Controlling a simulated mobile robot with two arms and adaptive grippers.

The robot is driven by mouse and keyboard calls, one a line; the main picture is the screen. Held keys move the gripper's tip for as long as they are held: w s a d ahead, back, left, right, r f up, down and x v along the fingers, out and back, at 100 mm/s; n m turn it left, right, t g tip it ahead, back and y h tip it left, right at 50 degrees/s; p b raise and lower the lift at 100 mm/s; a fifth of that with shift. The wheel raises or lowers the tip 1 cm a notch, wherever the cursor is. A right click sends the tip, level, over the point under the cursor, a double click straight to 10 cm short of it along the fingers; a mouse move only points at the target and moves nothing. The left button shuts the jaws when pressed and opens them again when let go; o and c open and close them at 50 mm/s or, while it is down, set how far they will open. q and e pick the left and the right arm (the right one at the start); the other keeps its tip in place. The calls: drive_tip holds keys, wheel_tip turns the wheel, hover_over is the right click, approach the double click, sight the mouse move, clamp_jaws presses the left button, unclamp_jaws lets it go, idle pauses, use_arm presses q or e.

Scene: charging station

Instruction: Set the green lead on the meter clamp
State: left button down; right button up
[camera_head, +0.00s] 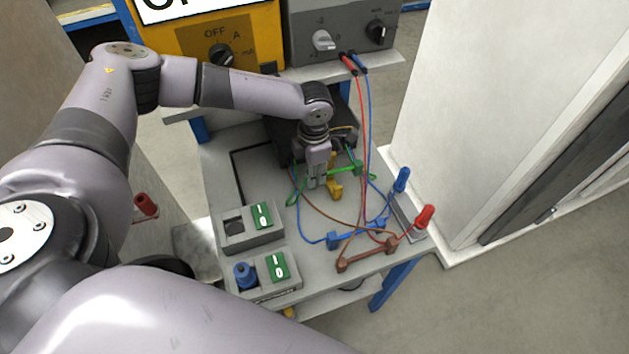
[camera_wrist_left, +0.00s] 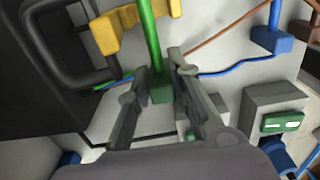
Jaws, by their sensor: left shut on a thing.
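The green lead (camera_head: 345,170) is a green bar with a block at its end, beside the yellow piece on the grey table top. My left gripper (camera_head: 315,184) points down at its left end. In the left wrist view, my left gripper's fingers (camera_wrist_left: 158,78) are shut on the green block of the lead (camera_wrist_left: 161,94), and the green bar runs up the picture. A dark loop (camera_wrist_left: 75,40) on a black body lies left of the fingers; it looks like the meter clamp, though I cannot be sure. In the head view my arm partly hides the black body (camera_head: 284,140). My right gripper is out of view.
A yellow bracket (camera_head: 335,188), a blue lead (camera_head: 345,238) and a brown lead (camera_head: 365,259) lie nearby with loose wires. Blue (camera_head: 401,180) and red (camera_head: 424,217) probes stand at the right edge. Two switch boxes (camera_head: 252,243) (camera_head: 291,286) stand front left.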

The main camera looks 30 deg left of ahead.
use_arm(q)
wheel_tip(320, 180, down, 5)
drive_tip(key=shift+r+p, duration=0.1)
drive_tip(key=shift+p, duration=0.25)
drive_tip(key=shift+f, duration=0.2)
drive_tip(key=shift+f+b, duration=0.15)
drive_tip(key=shift+b, duration=0.15)
drive_tip(key=c, duration=1.5)
unclamp_jaws()
drive_tip(key=shift+o, duration=0.2)
